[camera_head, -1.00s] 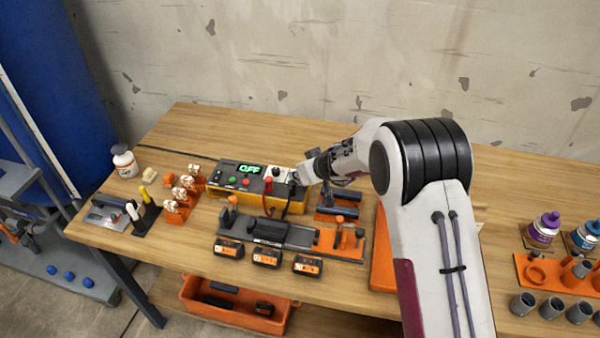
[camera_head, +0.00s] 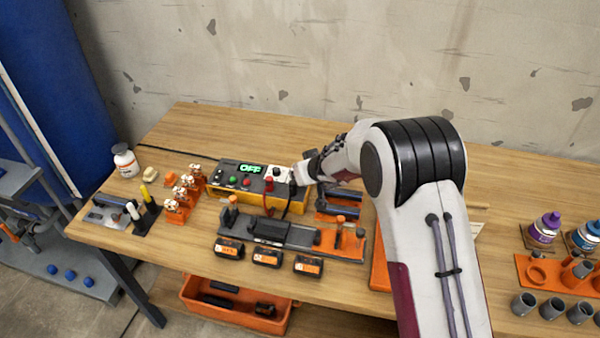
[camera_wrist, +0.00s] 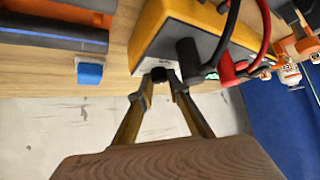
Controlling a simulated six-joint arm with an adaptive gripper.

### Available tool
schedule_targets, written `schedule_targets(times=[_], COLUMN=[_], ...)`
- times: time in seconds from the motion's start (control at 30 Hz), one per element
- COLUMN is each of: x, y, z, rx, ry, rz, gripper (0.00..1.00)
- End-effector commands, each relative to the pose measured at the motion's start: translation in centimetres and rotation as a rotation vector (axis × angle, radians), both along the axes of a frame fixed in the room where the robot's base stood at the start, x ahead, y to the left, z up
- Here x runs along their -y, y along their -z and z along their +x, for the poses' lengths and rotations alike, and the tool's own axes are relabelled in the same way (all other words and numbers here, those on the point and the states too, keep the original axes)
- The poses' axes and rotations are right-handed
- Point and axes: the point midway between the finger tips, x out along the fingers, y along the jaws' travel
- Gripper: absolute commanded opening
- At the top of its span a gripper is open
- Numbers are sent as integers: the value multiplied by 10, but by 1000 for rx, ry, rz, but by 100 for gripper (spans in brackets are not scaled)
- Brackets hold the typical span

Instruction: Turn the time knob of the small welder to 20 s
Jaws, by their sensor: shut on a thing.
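The small welder (camera_head: 262,197) is a yellow box with a dark top panel at the back of the bench. Its green display (camera_head: 250,169) reads OFF. A white panel at its right end carries a dark knob (camera_head: 277,172). My gripper (camera_wrist: 161,76) reaches the welder's right end from the right. In the wrist view its two fingers are closed on a small black knob (camera_wrist: 160,74) on the white panel of the yellow welder (camera_wrist: 152,35). The knob's pointer and scale marks are too small or hidden to read.
Black and red cables with plugs (camera_wrist: 190,50) stand close beside the fingers. A clamp fixture (camera_head: 270,232) lies in front of the welder, with several black-and-orange blocks (camera_head: 267,258) before it. Orange holders (camera_head: 181,200) stand left. The wall is behind.

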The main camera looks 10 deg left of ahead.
Motion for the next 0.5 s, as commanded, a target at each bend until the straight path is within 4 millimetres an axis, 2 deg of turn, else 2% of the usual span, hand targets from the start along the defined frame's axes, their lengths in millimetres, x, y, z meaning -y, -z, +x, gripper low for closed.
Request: schedule_targets(times=[0.2, 0.23, 0.3, 0.5], x=[1, 1, 1, 0], y=[0, 0, 0, 0], z=[1, 1, 1, 0], rx=[1, 1, 0, 0], ry=[1, 1, 1, 1], rz=[-1, -1, -1, -1], gripper=[0, 22, 34, 34])
